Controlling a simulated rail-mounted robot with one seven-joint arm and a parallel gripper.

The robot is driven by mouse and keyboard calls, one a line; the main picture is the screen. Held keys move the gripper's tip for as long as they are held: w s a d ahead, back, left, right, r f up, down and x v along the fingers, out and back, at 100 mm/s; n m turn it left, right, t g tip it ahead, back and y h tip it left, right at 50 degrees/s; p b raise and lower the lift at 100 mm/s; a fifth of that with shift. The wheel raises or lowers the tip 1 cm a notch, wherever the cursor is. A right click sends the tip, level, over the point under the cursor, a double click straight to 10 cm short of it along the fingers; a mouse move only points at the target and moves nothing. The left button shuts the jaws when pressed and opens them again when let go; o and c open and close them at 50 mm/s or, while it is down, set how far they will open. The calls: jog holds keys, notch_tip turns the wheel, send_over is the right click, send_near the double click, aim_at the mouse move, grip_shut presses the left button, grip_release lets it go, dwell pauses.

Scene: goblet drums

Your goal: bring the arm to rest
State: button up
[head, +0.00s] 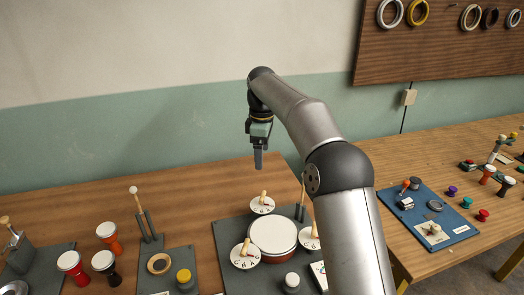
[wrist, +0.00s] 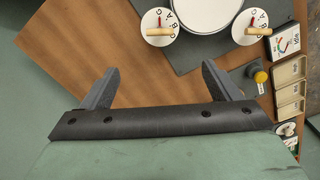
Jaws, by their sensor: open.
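My gripper (head: 258,165) hangs in the air behind and above the round drum (head: 274,232), pointing down, with nothing near its fingertips. In the wrist view my gripper (wrist: 160,72) shows two fingers spread wide apart with only bare wooden table below and between them. The drum, with a white head, also shows in the wrist view (wrist: 205,10) at the top edge. My arm reaches up from the lower right of the head view and bends down at the wrist.
Lettered dials with wooden handles (head: 245,253) surround the drum on a dark mat. Small goblet drums (head: 107,232) stand front left, near a forked stand (head: 146,225). A blue board (head: 436,225) with parts lies on the right table. The wall (head: 120,140) rises behind.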

jog(key=s+d+m, duration=0.5)
jog(key=s+d, duration=0.1)
jog(key=s, duration=0.4)
jog(key=s+d+m, duration=0.4)
jog(key=s+d, duration=0.3)
jog(key=s, duration=0.4)
jog(key=s+d+f+m, duration=0.2)
jog(key=s+f+m, duration=0.1)
jog(key=s, duration=0.6)
jog(key=s+d+f+m, duration=0.3)
jog(key=s+f+m, duration=0.1)
jog(key=s, duration=0.6)
jog(key=shift+d+f, duration=0.25)
jog(key=shift+f, duration=0.65)
notch_tip(320, 180, down, 6)
jog(key=b, duration=0.5)
jog(key=shift+a+f+b, duration=0.15)
jog(key=shift+a+b, duration=0.05)
jog(key=shift+b, duration=0.2)
